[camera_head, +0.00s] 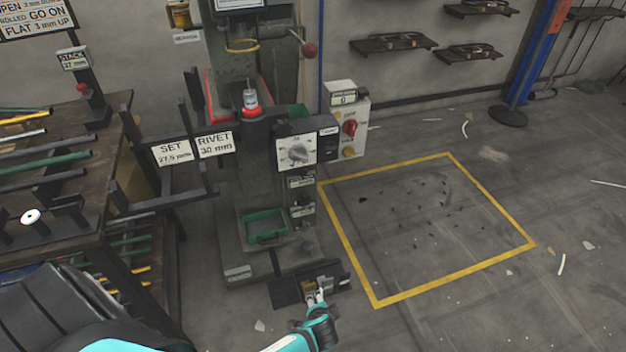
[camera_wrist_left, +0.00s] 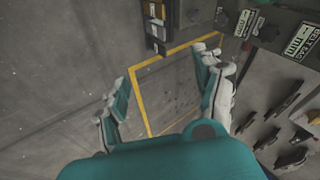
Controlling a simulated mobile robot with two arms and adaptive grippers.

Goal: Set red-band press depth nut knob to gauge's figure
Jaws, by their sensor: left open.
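The press (camera_head: 232,190) is a grey-green machine with a red band (camera_head: 256,112) around its ram. A grey knob (camera_head: 297,153) sits on a white dial plate on the press's right front; its pointer and marks are too small to read. Signs beside the ram read RIVET 30 mm (camera_head: 215,145) and SET (camera_head: 171,152) with a figure near 27 mm. A small STACK sign (camera_head: 74,59) on a post at left seems to read 27 mm. My left gripper (camera_head: 320,298) is low before the press base, below the knob. In the left wrist view its fingers (camera_wrist_left: 162,92) are spread and empty.
A rack table (camera_head: 75,160) with coloured rods stands at left. A control box (camera_head: 347,125) with a red switch is right of the knob. A green tray (camera_head: 266,226) sits on the press. A yellow-outlined floor area (camera_head: 430,220) at right is open, with small debris.

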